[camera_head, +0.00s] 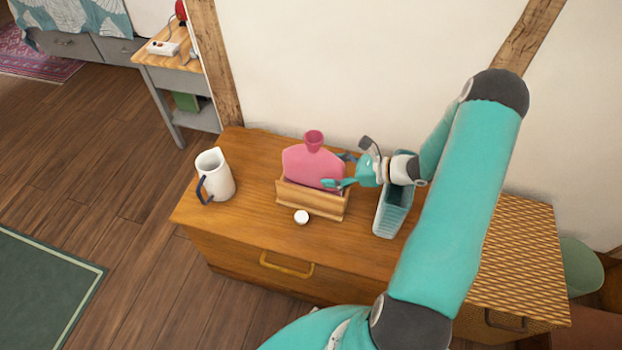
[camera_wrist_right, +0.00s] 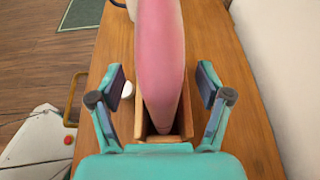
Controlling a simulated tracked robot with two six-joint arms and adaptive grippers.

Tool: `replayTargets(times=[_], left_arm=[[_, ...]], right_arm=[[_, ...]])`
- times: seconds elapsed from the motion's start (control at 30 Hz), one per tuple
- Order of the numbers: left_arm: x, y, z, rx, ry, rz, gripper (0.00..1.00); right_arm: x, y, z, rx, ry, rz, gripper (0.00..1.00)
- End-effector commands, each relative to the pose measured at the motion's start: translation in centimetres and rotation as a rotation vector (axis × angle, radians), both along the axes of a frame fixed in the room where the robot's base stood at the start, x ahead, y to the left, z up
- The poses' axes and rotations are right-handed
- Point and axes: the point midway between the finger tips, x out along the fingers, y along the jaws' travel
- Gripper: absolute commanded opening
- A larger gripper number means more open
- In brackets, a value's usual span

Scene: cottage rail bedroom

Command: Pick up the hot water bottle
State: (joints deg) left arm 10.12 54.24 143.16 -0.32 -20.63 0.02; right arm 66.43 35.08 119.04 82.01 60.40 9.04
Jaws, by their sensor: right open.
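The pink hot water bottle (camera_head: 313,165) stands upright in a small wooden box (camera_head: 312,203) on the wooden dresser, its neck at the top. My right gripper (camera_head: 345,170) is at the right side of the bottle, with its fingers reaching toward it. In the right wrist view the bottle (camera_wrist_right: 158,60) rises between the two open fingers of my right gripper (camera_wrist_right: 162,88), with a gap on each side. The box (camera_wrist_right: 187,125) shows below it. My left gripper is not in view.
A white pitcher (camera_head: 215,175) stands left on the dresser (camera_head: 250,225). A small white round object (camera_head: 301,217) lies in front of the box. The wall is behind.

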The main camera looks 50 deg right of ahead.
Motion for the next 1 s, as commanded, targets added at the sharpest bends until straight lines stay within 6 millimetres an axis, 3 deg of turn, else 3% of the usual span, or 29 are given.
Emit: replayTargets(times=[0.27,0.7,1.0], left_arm=[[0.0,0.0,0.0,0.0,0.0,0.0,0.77],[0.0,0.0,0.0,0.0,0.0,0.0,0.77],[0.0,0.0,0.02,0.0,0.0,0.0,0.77]], right_arm=[[0.19,0.09,-0.1,-0.001,0.0,0.0,0.74],[0.14,0.08,-0.1,0.0,0.0,0.0,0.01],[0.2,0.08,0.04,0.0,-0.003,0.0,0.0]])
